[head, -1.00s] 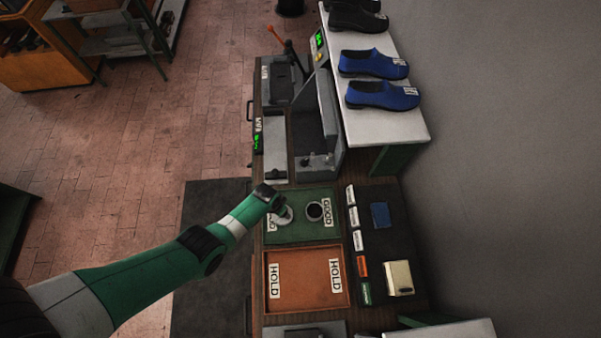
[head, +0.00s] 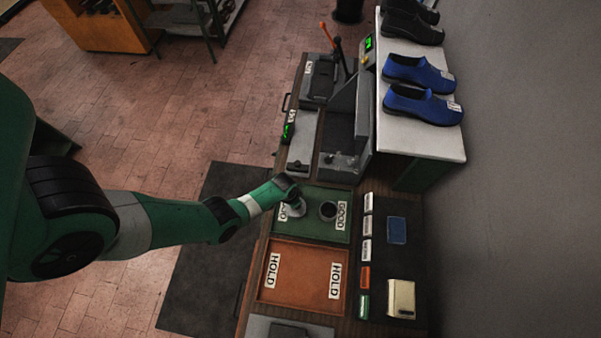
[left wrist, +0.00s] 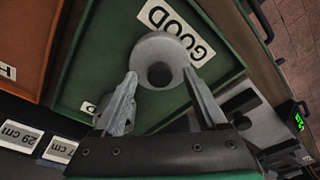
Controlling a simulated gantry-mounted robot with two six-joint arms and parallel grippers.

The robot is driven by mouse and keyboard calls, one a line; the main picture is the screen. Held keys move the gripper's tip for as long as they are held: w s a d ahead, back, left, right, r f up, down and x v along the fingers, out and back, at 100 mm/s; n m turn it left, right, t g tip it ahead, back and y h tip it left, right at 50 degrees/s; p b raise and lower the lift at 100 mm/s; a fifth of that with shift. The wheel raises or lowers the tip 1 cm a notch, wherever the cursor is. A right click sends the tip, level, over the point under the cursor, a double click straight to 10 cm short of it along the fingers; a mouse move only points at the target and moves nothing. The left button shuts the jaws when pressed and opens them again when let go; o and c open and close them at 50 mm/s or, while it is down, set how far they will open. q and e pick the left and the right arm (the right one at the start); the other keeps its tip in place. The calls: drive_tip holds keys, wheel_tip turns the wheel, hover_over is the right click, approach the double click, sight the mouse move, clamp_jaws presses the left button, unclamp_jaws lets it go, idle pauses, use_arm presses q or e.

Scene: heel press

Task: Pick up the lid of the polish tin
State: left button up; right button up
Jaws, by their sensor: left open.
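The lid (head: 296,210) is a pale grey disc lying on the left part of the green tray (head: 325,234), next to a GOOD label. In the left wrist view the lid (left wrist: 147,52) shows a dark round knob at its middle. The open polish tin (head: 328,210), dark inside with a pale rim, stands to the right of the lid in the head view. My left gripper (left wrist: 160,88) is open above the lid, its fingers spread towards either side of the knob. I cannot tell whether they touch the lid. My right gripper is not in view.
An orange HOLD tray (head: 303,275) lies in front of the green tray. A dark mat to the right carries a blue block (head: 397,230) and a cream box (head: 401,298). The grey press (head: 347,140) stands behind, beside a white shelf (head: 420,137) with shoes.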

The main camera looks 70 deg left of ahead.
use_arm(q)
drive_tip(key=shift+f, duration=0.1)
drive_tip(key=c, duration=1.1)
drive_tip(key=shift+o, duration=0.2)
